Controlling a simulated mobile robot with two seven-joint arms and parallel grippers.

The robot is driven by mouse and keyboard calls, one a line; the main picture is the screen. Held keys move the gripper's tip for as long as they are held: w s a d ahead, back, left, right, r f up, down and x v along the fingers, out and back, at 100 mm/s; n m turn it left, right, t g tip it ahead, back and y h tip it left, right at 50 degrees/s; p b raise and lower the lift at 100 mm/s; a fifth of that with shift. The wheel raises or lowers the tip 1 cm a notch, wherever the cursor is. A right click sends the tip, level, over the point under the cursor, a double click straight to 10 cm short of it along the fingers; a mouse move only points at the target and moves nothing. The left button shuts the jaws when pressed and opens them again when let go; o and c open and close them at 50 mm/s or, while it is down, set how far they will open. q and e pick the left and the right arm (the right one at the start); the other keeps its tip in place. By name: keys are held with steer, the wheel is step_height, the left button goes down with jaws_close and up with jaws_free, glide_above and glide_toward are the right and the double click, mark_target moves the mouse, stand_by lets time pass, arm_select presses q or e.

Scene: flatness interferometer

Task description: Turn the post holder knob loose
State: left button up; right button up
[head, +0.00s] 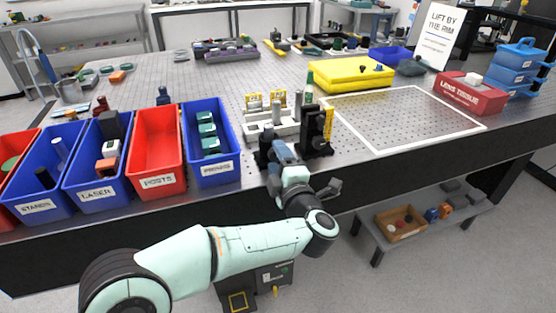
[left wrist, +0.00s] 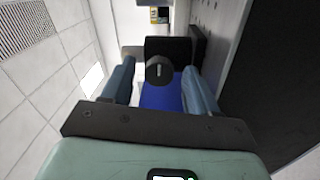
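My left gripper (head: 283,152) is at the front edge of the table, beside a black block-like fixture (head: 265,150). In the left wrist view, a dark round knob (left wrist: 160,70) with a pale line across its face shows between the two blue-grey fingers of my left gripper (left wrist: 159,72). The fingers stand apart on either side of it, with gaps visible; I see no clear contact. A black block (left wrist: 180,47) is behind the knob. In the head view the knob is hidden or too small to pick out. My right gripper is not in view.
A tall black mount with a yellow strip (head: 318,130) stands close to the right of my left gripper. The blue prisms bin (head: 212,172) and red posts bin (head: 157,170) are to the left. A white-outlined area (head: 385,150) at the right is clear.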

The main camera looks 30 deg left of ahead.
arm_select(q)
steer(key=shift+s, duration=0.1)
steer(key=p+v, duration=0.1)
steer(key=v, duration=1.2)
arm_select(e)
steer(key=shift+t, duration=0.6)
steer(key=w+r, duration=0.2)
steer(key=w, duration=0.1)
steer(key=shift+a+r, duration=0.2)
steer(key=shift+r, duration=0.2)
arm_select(q)
steer(key=shift+d, duration=0.15)
